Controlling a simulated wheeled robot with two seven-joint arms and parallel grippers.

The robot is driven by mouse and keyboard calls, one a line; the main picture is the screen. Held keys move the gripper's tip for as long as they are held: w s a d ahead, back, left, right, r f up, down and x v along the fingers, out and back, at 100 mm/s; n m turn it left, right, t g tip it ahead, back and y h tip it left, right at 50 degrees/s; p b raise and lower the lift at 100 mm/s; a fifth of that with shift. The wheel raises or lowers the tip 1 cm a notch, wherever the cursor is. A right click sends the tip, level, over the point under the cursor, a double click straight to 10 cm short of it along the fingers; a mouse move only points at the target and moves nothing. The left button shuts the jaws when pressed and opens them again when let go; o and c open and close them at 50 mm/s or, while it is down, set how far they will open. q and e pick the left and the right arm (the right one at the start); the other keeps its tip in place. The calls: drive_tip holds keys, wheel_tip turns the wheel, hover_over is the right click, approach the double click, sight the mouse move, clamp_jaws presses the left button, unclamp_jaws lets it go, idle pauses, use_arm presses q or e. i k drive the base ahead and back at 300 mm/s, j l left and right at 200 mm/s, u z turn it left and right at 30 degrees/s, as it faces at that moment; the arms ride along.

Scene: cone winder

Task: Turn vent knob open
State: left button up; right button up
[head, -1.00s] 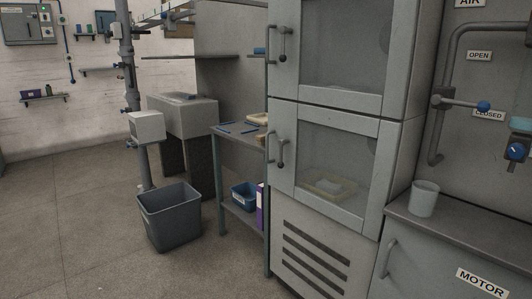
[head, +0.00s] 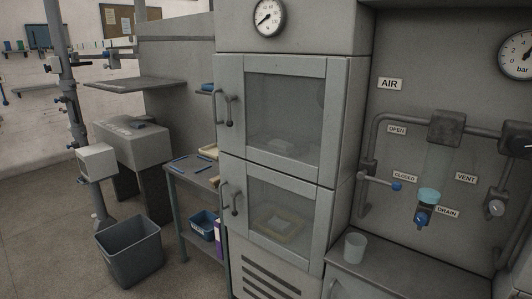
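The VENT label (head: 467,178) is on the grey back panel at the right of the head view. A small pale round knob (head: 495,208) sits on the pipe to the right of and below this label. A blue knob (head: 423,215) hangs under the clear bowl (head: 429,194), beside the DRAIN label (head: 447,212). I cannot tell for certain which knob is the vent knob, or how far it is turned. Neither of my grippers is in view.
A blue-tipped valve lever (head: 380,182) points right, near the CLOSED label (head: 404,178). A pale cup (head: 354,247) stands on the counter below. The tall cabinet (head: 285,45) has both glass doors shut. A grey bin (head: 130,250) stands on the floor at left.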

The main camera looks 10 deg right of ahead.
sight(497, 208)
drive_tip(key=z, duration=1.35)
drive_tip(key=i+j, duration=0.2)
drive_tip(key=i+j+z, duration=0.45)
drive_tip(key=j, duration=0.2)
drive_tip(key=i+j+z, duration=0.2)
drive_tip(key=j, duration=0.15)
drive_tip(key=j+z, duration=0.2)
drive_tip(key=j, duration=0.2)
